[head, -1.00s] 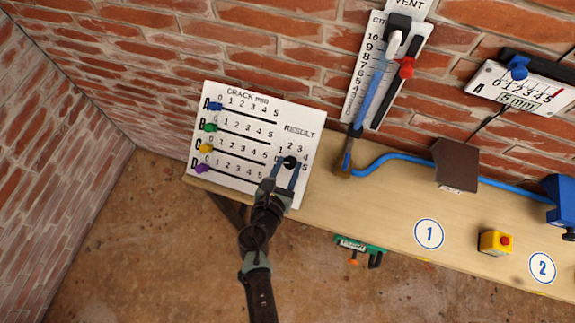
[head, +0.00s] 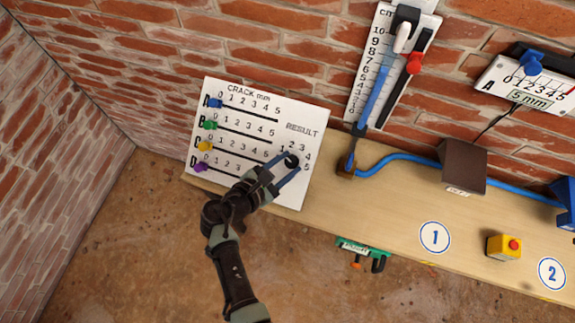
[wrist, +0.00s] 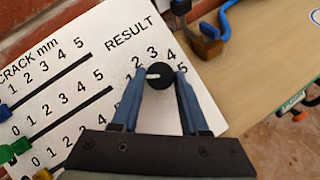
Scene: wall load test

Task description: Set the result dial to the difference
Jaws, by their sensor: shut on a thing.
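The result dial is a round black knob (head: 291,160) under the word RESULT on the white crack board (head: 245,186). My gripper (head: 289,165) is shut on it, one blue finger on each side. In the wrist view the dial (wrist: 160,76) shows a white mark on its left side, roughly towards the 1. The left finger hides part of the scale there, so the exact setting is unclear. The blue A slider (head: 214,103), green B slider (head: 210,125), yellow C slider (head: 205,146) and purple D slider (head: 201,167) all sit at the left ends, near 0.
A cm gauge (head: 362,75) with a red pointer (head: 414,64) stands right of the board. A brown box (head: 463,167), blue hose (head: 400,158) and yellow button box (head: 503,246) are on the wooden bench (head: 385,205).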

